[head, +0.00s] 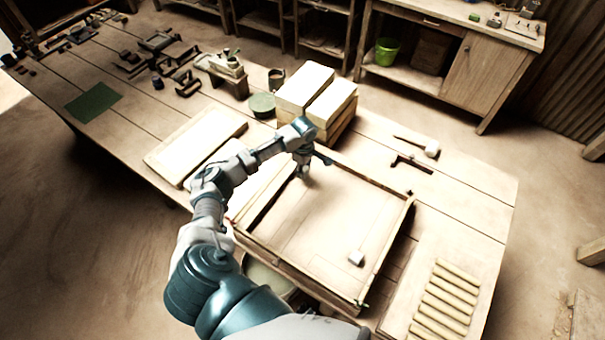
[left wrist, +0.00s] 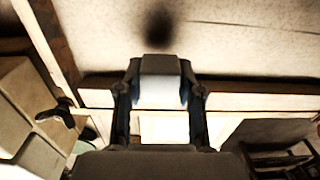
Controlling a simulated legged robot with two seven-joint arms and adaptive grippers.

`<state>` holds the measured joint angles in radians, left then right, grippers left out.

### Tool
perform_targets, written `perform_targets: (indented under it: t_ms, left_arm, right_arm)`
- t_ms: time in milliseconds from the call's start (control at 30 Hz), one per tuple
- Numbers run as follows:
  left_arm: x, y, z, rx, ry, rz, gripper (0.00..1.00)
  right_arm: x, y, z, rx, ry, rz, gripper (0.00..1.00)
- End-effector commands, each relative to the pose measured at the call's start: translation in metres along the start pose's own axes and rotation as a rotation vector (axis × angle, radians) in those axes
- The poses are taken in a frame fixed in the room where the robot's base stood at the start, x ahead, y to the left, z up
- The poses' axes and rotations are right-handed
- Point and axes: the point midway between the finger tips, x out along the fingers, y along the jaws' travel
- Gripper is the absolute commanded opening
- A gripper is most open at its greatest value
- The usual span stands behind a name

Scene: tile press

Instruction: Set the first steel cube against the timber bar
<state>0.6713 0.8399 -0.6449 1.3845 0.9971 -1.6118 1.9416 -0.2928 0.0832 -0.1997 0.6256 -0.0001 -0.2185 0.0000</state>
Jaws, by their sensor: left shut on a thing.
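My left gripper (head: 303,172) is low inside the shallow wooden frame (head: 408,215), near its far left corner. In the left wrist view its two fingers (left wrist: 158,108) are shut on a pale steel cube (left wrist: 158,93). In the head view that cube is hidden by the gripper. A second steel cube (head: 356,258) sits alone on the frame's floor, toward the near right. A pale timber bar (left wrist: 245,102) runs across the left wrist view beside the held cube; I cannot tell whether they touch. My right gripper is not in view.
Large pale blocks (head: 318,92) stand just behind the frame. A pale board (head: 195,140) lies to its left, and several rods (head: 445,300) lie to its right. A mallet (head: 430,150) lies beyond the frame. The middle of the frame's floor is clear.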

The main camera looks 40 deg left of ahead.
Motion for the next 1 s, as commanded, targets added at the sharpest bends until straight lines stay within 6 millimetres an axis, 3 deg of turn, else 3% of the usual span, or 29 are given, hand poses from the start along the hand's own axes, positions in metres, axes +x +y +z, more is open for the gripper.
perform_targets:
  t_ms: [167, 400, 633, 667, 733, 1000]
  left_arm:
    - [0.006, 0.001, -0.005, 0.0, 0.001, 0.0, 0.0]
    - [0.035, 0.001, -0.005, 0.001, 0.002, 0.001, 0.0]
    - [0.036, 0.001, -0.006, 0.001, 0.001, 0.001, 0.0]
    - [0.036, 0.001, -0.006, 0.001, 0.001, 0.0, 0.44]
    - [0.036, 0.001, -0.006, 0.001, 0.001, 0.0, 0.62]
    - [0.036, 0.001, -0.006, 0.001, 0.001, 0.0, 0.62]
  right_arm:
    - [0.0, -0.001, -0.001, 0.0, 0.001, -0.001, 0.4]
    - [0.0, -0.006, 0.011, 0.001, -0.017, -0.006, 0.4]
    - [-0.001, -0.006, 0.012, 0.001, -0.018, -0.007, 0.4]
    - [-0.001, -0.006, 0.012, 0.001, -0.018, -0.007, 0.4]
    - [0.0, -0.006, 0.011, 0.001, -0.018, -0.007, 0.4]
    - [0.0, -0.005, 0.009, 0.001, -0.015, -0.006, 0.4]
